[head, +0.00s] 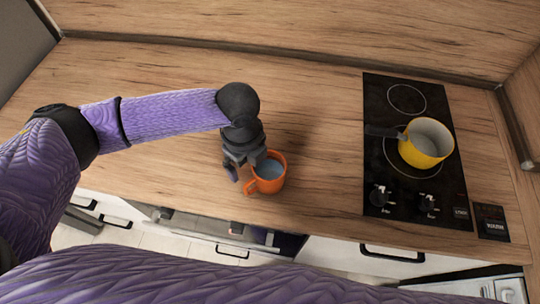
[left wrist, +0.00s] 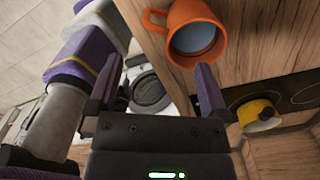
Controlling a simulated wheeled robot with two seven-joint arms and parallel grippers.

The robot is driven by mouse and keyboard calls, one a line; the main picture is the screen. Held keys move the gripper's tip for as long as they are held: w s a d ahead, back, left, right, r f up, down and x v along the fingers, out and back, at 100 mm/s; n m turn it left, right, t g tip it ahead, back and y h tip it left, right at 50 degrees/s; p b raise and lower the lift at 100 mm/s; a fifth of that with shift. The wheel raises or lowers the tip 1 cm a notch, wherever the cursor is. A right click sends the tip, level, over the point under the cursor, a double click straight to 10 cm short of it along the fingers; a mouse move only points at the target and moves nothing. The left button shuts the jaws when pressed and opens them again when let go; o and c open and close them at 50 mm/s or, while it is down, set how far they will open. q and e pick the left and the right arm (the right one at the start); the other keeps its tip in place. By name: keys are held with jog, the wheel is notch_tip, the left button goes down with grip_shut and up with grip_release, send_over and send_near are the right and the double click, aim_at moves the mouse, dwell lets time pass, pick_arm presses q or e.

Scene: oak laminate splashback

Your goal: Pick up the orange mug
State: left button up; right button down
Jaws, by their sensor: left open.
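The orange mug (head: 268,176) stands upright on the wooden counter near its front edge in the head view, with a bluish-grey inside. Its handle points to the lower left. My left gripper (head: 243,172) is just left of the mug, its fingers pointing down, and partly covers the mug's left side. In the left wrist view the orange mug (left wrist: 192,36) is at the top, beyond the open, empty fingers of my left gripper (left wrist: 158,88). Whether a finger touches the mug I cannot tell. My right gripper is not in view.
A black cooktop (head: 377,150) lies to the right, with a yellow pot (head: 440,158) on it whose dark handle points left. Wooden counter (head: 320,120) is clear between mug and cooktop. A splashback (head: 300,30) rises behind. Drawers and an oven are below the front edge.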

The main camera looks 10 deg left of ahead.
aim_at(249, 181)
pick_arm(q)
jog(key=f, duration=0.2)
jog(key=s+f+b, duration=0.1)
jog(key=f, duration=0.1)
jog(key=shift+s+f, duration=0.1)
jog(key=shift+f, duration=0.2)
jog(key=f, duration=0.3)
jog(key=f+b, duration=0.1)
jog(key=shift+w+f, duration=0.25)
jog(key=shift+f, duration=0.15)
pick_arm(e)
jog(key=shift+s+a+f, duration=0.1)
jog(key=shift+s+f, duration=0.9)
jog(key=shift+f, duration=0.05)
pick_arm(q)
jog(key=shift+a, duration=0.1)
jog(key=shift+c, duration=1.3)
jog(key=c, duration=1)
grip_shut()
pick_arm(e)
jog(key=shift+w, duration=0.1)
pick_arm(q)
jog(key=shift+r, duration=0.1)
